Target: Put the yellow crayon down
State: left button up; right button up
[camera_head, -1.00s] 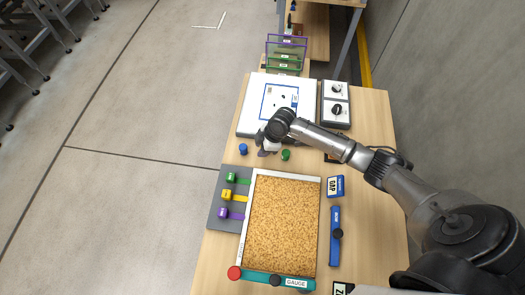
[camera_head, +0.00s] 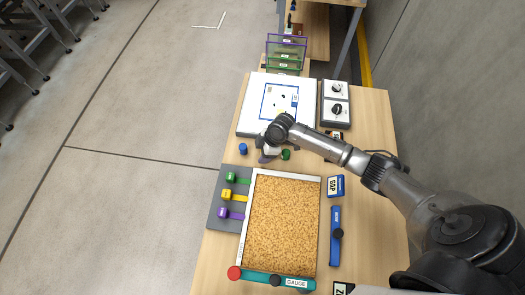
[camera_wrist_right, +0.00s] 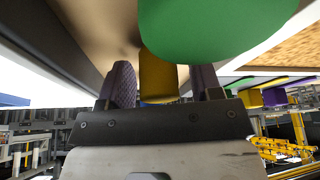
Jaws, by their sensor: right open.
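The yellow crayon (camera_wrist_right: 158,76) shows in the right wrist view as a short yellow cylinder between the two purple-padded fingers of my right gripper (camera_wrist_right: 163,84). The fingers stand apart, with a gap on its right side; contact on the left is unclear. In the head view my right gripper (camera_head: 269,154) is low over the table, between a blue cylinder (camera_head: 243,148) and a green cylinder (camera_head: 286,155). The yellow crayon is hidden there behind the hand. A large green round shape (camera_wrist_right: 215,28) is close to the fingers in the wrist view. My left gripper is not in view.
A grey rack (camera_head: 214,213) with green, yellow and purple knobbed pieces stands beside a tray of tan granules (camera_head: 283,225). A white board (camera_head: 250,116) lies behind the gripper, with a two-dial box (camera_head: 336,104) to its right. Blue items lie right of the tray.

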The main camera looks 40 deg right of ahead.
jog(key=p+v, duration=0.1)
jog(key=v, duration=1.1)
jog(key=s+a+f, duration=0.1)
jog(key=s+a, duration=0.2)
jog(key=a, duration=0.1)
jog(key=s+a+f+m, duration=0.1)
jog(key=s+a+f, duration=0.1)
jog(key=s+a, duration=0.1)
jog(key=s+a+f+m, duration=0.1)
jog(key=s+a+f, duration=0.1)
jog(key=s+a, duration=0.2)
jog(key=shift+s+a+f+h, duration=0.1)
jog(key=shift+s+a+h, duration=0.2)
jog(key=shift+s, duration=0.45)
jog(key=s+a+m, duration=0.1)
jog(key=s, duration=0.1)
jog(key=s+m, duration=0.1)
jog(key=s, duration=0.1)
jog(key=s+a+t, duration=0.1)
jog(key=s, duration=0.1)
jog(key=shift+s+a+r+m+h, duration=0.25)
jog(key=shift+a+m+h, duration=0.05)
jog(key=shift+m+h, duration=0.1)
jog(key=s+d+r+m+h, duration=0.1)
jog(key=s+r+m+h, duration=0.1)
jog(key=s, duration=0.6)
jog(key=r+m, duration=0.1)
jog(key=m, duration=0.1)
jog(key=shift+d+m, duration=0.3)
jog(key=shift+m, duration=0.1)
